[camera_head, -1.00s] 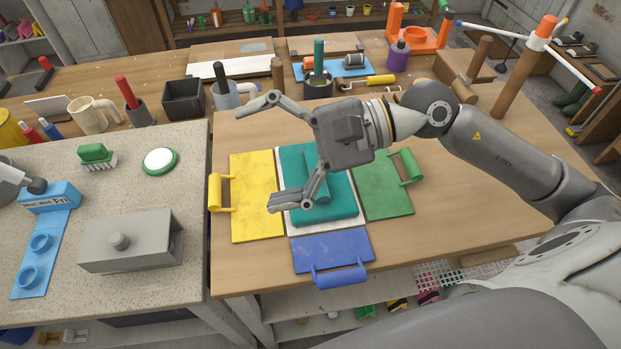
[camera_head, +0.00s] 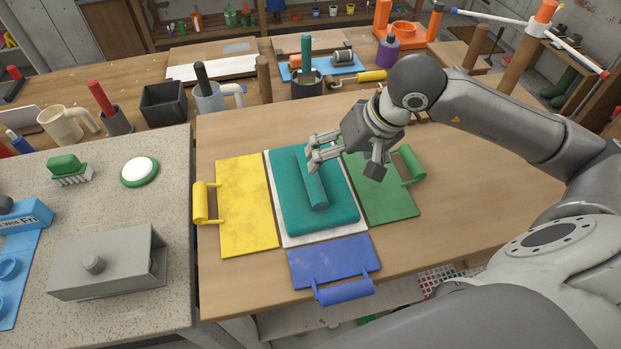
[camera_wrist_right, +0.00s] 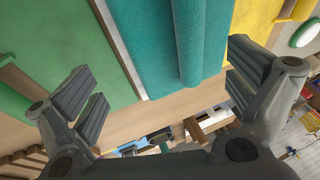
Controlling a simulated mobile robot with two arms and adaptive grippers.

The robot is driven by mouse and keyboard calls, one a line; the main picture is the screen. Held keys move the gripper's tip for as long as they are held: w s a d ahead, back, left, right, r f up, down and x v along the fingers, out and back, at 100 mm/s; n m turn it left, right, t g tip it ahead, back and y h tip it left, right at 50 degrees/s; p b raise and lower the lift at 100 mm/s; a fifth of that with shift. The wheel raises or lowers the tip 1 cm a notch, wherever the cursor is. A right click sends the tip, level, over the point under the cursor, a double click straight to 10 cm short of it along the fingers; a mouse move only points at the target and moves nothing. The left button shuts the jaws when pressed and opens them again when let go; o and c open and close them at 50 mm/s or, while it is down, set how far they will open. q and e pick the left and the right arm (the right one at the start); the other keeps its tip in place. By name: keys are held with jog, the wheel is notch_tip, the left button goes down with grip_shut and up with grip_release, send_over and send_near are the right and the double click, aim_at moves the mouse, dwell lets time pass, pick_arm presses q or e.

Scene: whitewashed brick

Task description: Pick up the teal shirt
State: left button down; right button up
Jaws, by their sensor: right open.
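The teal shirt (camera_head: 290,218) lies folded flat on a white board (camera_head: 318,236), with a raised teal roll (camera_head: 313,182) along its middle. In the right wrist view the shirt (camera_wrist_right: 145,40) and its roll (camera_wrist_right: 188,45) show at the top, between the fingers. My right gripper (camera_head: 312,152) is open and empty above the far end of the roll; in the wrist view its fingers (camera_wrist_right: 165,92) are spread wide. I cannot tell whether a fingertip touches the shirt. My left gripper is not in view.
Hinged-looking panels with handles surround the white board: yellow (camera_head: 246,210) left, green (camera_head: 385,195) right, blue (camera_head: 330,262) in front. A speckled counter (camera_head: 110,215) adjoins at left. Wood at right is clear.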

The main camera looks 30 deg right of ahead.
aim_at(324, 176)
jog(key=shift+w+a+f+p, duration=0.25)
jog(key=shift+f+p, duration=0.1)
jog(key=shift+f, duration=0.2)
jog(key=p+x, duration=0.1)
jog(key=x, duration=0.2)
jog(key=shift+a+f, duration=0.1)
jog(key=shift+a, duration=0.1)
jog(key=shift+w+f, duration=0.2)
jog(key=shift+f, duration=0.25)
jog(key=c, duration=1.2)
jog(key=shift+c, duration=0.7)
jog(key=shift+r, duration=0.1)
jog(key=shift+r, duration=0.1)
